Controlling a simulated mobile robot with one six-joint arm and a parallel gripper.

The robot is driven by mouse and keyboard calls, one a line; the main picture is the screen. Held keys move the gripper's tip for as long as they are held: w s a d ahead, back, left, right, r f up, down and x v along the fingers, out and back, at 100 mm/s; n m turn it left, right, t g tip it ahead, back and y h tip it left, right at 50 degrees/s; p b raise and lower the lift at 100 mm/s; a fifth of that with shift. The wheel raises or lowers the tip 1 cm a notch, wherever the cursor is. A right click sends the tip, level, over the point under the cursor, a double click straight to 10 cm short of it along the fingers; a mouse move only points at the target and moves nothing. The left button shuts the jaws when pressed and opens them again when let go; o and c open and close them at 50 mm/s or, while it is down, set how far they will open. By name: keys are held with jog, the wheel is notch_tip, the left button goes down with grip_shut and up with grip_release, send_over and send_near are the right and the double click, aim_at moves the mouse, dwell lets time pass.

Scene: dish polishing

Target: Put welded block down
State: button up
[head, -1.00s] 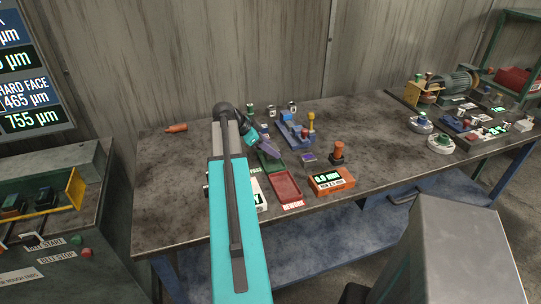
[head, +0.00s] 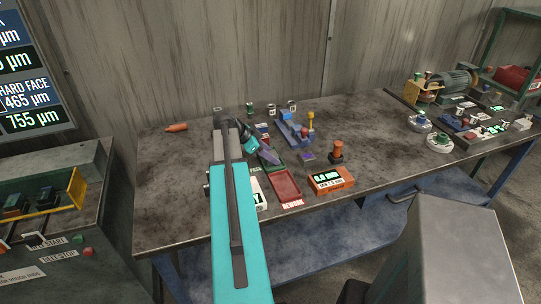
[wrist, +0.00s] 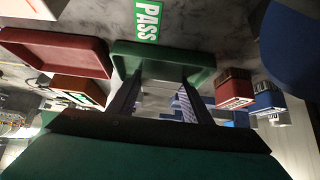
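The green tray (wrist: 206,58) with a PASS label (wrist: 147,20) lies ahead of my gripper (wrist: 158,92) in the wrist view. In the head view my gripper (head: 268,155) is over the green tray (head: 279,168), angled down. A pale grey block (wrist: 163,72), which I take as the welded block, sits between my two fingers, with a finger against each side. Its lower part is hidden by the gripper body. Whether it touches the tray floor is not clear. In the head view the block cannot be told apart from the fingers.
A red REWORK tray (head: 286,187) stands right beside the green one, with an orange gauge box (head: 331,180) to its right. A blue fixture (head: 293,130) stands behind. An orange-handled tool (head: 176,127) lies at the left. The table's middle right is clear.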

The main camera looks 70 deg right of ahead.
jog(key=o, duration=0.3)
jog(key=shift+r, duration=0.25)
jog(key=b+v, duration=0.3)
jog(key=v, duration=0.9)
jog(key=shift+s+f, duration=0.1)
jog(key=shift+f, duration=0.05)
dwell(0.9)
